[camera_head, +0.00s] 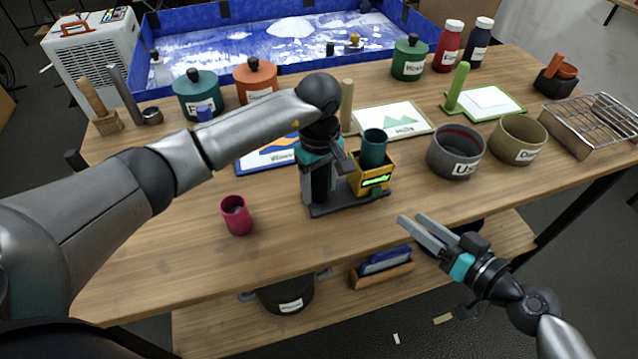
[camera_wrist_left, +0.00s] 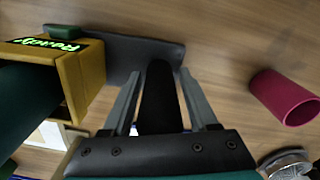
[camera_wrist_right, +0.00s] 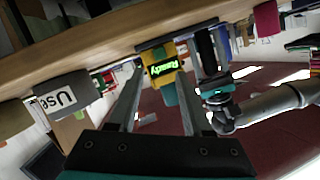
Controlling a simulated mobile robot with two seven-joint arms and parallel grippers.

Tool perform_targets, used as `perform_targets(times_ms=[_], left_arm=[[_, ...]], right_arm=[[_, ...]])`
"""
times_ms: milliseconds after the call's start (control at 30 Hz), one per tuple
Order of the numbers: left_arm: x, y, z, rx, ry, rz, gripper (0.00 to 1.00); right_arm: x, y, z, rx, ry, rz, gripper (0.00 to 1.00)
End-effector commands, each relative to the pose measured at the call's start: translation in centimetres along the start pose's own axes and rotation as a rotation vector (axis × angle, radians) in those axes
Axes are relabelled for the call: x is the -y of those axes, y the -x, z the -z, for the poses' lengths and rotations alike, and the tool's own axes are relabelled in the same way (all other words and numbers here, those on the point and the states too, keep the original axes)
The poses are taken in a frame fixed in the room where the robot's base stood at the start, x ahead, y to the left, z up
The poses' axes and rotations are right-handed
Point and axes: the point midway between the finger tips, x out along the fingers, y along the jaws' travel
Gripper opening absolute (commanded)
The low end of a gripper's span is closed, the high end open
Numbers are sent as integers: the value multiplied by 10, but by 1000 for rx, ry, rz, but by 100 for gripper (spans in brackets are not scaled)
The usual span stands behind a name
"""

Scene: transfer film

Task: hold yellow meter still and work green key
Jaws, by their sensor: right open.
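The yellow meter (camera_head: 369,184), with a lit green "Ready" display, stands upright on a dark base plate (camera_head: 350,205). A dark teal cylinder (camera_head: 374,149) sits in its top. The small green key (camera_wrist_left: 63,31) shows beside the display in the left wrist view. My left gripper (camera_head: 320,188) points down beside the meter, its fingers on either side of the base's black post (camera_wrist_left: 160,100). I cannot tell whether they press on it. My right gripper (camera_head: 417,218) is open and empty, right of and in front of the meter. The right wrist view shows the meter (camera_wrist_right: 162,68) ahead, between and beyond the fingers.
A magenta cup (camera_head: 237,217) stands left of the meter near the front. A grey pot (camera_head: 456,160), a tan pot (camera_head: 517,139) and a wire rack (camera_head: 597,122) stand on the right. Boards and jars fill the back. The front tabletop is mostly clear.

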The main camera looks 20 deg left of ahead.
Motion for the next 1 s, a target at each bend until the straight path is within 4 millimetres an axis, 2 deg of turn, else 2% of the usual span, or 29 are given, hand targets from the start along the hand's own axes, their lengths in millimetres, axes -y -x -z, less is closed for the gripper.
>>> perform_targets(times_ms=[67, 500, 833, 1000], left_arm=[[0, 0, 0, 0, 0, 0, 49], [0, 0, 0, -1, 0, 0, 0], [0, 0, 0, -1, 0, 0, 0], [0, 1, 0, -1, 1, 0, 0]], right_arm=[[0, 0, 0, 0, 0, 0, 50], [0, 0, 0, 0, 0, 0, 50], [0, 0, 0, 0, 0, 0, 50], [0, 0, 0, 0, 0, 0, 31]])
